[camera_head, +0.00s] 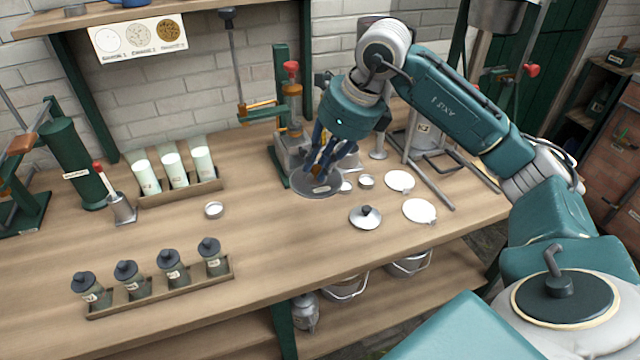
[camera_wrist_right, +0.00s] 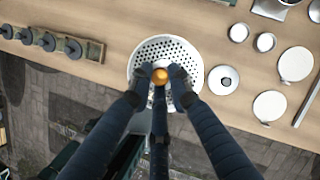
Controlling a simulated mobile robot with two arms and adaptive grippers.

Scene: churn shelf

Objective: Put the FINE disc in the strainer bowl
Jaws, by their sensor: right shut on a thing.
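My right gripper (camera_head: 322,168) has its dark fingers closed on the orange knob (camera_wrist_right: 160,77) of a round perforated disc. The disc (camera_head: 316,188) looks grey in the head view, with a small label too small to read. In the right wrist view the disc (camera_wrist_right: 182,50) is pale with rows of holes, and it looks large, close under the fingers and above the bench. Two flat pale discs (camera_head: 399,180) (camera_head: 420,210) lie on the bench to the right. I cannot make out which thing is the strainer bowl. My left gripper is not in view.
A lid with a black knob (camera_head: 365,217) and small dishes (camera_head: 366,181) lie near the disc. A metal stand (camera_head: 424,133) is at the right, a red-handled press (camera_head: 292,110) behind. Several dark-capped jars (camera_head: 170,266) stand in a front-left rack. The bench (camera_head: 270,245) is clear at centre front.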

